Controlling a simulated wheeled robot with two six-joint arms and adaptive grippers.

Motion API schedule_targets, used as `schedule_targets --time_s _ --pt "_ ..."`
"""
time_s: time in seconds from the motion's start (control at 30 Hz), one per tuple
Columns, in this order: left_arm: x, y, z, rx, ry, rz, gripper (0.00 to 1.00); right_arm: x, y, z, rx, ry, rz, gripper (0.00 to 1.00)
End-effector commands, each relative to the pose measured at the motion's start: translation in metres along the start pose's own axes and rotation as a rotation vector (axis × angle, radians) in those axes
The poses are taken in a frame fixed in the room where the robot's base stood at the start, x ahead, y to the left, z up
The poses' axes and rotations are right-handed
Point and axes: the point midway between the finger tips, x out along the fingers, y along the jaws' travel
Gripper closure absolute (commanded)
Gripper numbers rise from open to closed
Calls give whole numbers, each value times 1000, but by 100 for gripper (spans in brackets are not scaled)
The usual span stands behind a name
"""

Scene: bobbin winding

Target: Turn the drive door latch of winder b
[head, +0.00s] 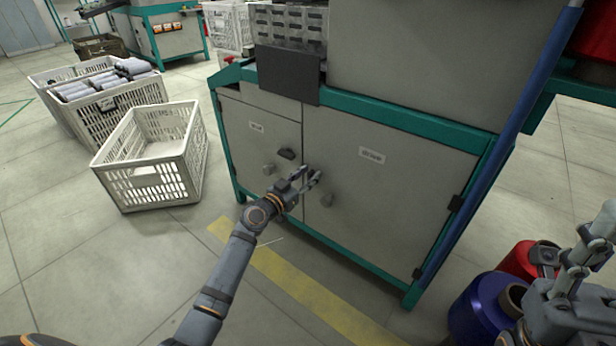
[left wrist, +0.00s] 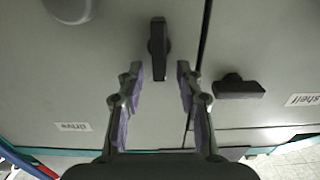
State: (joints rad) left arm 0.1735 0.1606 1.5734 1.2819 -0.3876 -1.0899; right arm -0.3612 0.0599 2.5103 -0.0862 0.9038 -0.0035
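The drive door (head: 390,205) is the wide right door of the grey cabinet; its label reads "drive" in the left wrist view (left wrist: 72,127). Its dark latch (left wrist: 158,45) stands upright in the left wrist view. My left gripper (left wrist: 159,72) is open, with a finger on each side of the latch and a visible gap to both. In the head view, my left gripper (head: 307,180) is in front of the door's left edge and hides the latch. My right gripper (head: 580,255) is at the right edge; its opening is unclear.
The shelf door (head: 257,150) has its own dark latch (head: 287,153), lying sideways in the left wrist view (left wrist: 240,87). A grey knob (head: 326,200) sits on the drive door. A white crate (head: 140,195) stands left; a blue spool (head: 478,305) and red spool (head: 520,262) stand right.

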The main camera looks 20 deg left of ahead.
Motion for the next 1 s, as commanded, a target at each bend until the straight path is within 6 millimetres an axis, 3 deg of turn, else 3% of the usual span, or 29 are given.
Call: schedule_targets --time_s 0.27,0.53,1.0 --pt "2 0 0 0 0 0 64 0 0 0 0 -1 -1 60" --pt "2 0 0 0 -1 0 99 0 0 0 0 -1 -1 60" --pt "2 -1 1 -49 -1 0 100 -3 -1 0 0 -1 -1 60"
